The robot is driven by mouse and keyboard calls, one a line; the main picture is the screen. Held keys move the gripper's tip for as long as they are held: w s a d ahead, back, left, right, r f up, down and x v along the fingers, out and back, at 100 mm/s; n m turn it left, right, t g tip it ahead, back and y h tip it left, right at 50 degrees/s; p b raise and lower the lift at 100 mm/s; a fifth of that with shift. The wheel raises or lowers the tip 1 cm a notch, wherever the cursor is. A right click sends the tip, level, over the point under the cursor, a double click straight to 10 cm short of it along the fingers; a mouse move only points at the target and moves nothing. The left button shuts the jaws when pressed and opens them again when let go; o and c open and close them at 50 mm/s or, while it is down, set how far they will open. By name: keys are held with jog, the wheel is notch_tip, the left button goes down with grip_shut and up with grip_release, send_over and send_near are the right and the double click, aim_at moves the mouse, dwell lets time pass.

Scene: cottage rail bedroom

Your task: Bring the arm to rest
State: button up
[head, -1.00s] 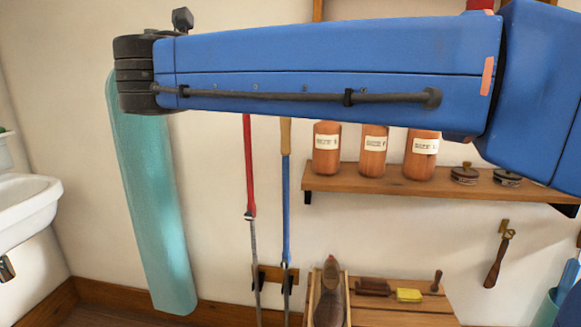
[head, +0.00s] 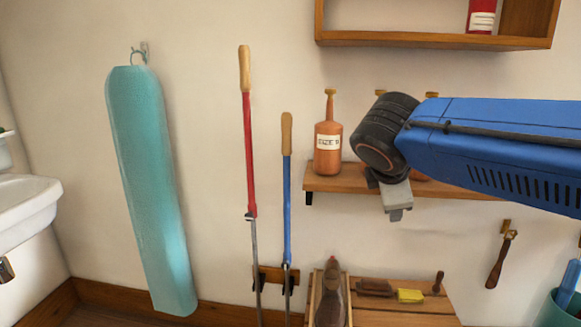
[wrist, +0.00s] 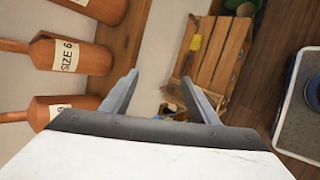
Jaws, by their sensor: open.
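My gripper (head: 396,212) hangs at the end of my blue arm, in front of the wall shelf (head: 330,184) in the head view. In the wrist view my gripper (wrist: 160,100) shows two grey fingers spread apart with nothing between them. The fingers appear clear of the bottles and the shelf. My arm comes in from the right edge of the head view and covers part of the shelf and the bottles behind it.
An orange labelled bottle (head: 328,140) stands on the shelf, with others partly hidden. A wooden bench (head: 400,315) with brushes is below. Red (head: 249,150) and blue (head: 287,200) long-handled tools and a teal board (head: 150,190) are along the wall. A sink (head: 25,205) is at left.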

jog(key=s+d+f+m+g+y, duration=0.1)
jog(key=s+d+f+m+y, duration=0.1)
jog(key=s+f+m, duration=0.6)
jog(key=s+d+f+m+g+y, duration=0.2)
jog(key=s+d+f+m, duration=0.3)
jog(key=s+f+m, duration=0.4)
notch_tip(320, 180, down, 3)
jog(key=shift+s+r, duration=0.2)
jog(key=shift+s, duration=1)
jog(key=shift+w, duration=0.15)
dwell(0.7)
